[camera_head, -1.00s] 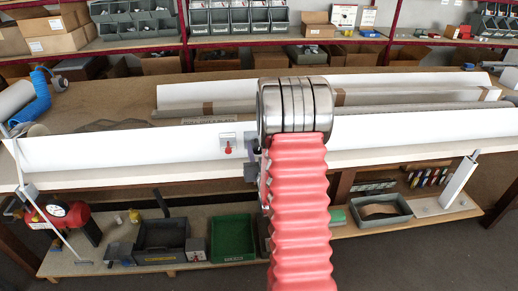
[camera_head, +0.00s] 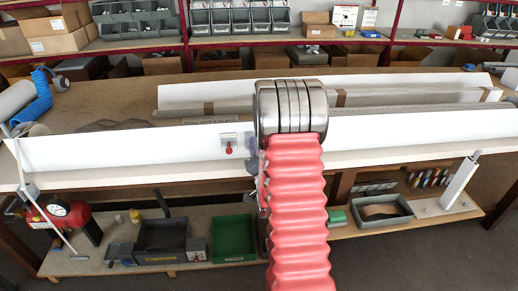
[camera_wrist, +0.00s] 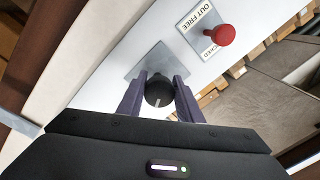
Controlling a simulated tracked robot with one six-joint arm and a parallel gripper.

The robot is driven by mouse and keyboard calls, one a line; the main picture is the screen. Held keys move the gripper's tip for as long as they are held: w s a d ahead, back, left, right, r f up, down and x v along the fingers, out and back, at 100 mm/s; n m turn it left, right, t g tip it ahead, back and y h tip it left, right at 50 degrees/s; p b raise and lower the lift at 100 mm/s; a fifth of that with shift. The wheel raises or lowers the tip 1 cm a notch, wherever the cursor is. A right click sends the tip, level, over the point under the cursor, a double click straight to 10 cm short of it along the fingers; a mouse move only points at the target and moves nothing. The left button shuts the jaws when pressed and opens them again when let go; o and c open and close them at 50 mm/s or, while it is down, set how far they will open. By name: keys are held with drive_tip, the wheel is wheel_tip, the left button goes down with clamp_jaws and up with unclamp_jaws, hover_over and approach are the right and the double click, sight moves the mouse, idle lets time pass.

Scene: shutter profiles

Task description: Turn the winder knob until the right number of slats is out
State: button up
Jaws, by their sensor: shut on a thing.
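The winder knob (camera_wrist: 158,96) is round and black with a pale line on its face. It stands on a square grey plate (camera_wrist: 147,61) on the white box face. My gripper (camera_wrist: 159,82) is shut on the knob, with one dark purple finger on each side of it. In the head view my own red arm hides the knob and most of the gripper. I cannot make out any slats hanging out.
The long white box (camera_head: 120,147) lies along the front of the workbench (camera_head: 110,95). More long profiles (camera_head: 420,80) lie behind it. A lower shelf holds a green bin (camera_head: 233,238), a dark bin (camera_head: 162,240) and a red tank (camera_head: 62,215).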

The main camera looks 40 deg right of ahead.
drive_tip(key=shift+s+d+f+m+h, duration=0.1)
drive_tip(key=shift+s+d+m+h, duration=0.15)
drive_tip(key=shift+m, duration=0.45)
drive_tip(key=o, duration=0.8)
drive_tip(key=shift+f, duration=0.1)
drive_tip(key=shift+o, duration=1)
drive_tip(key=shift+w+a, duration=0.1)
drive_tip(key=shift+a, duration=0.1)
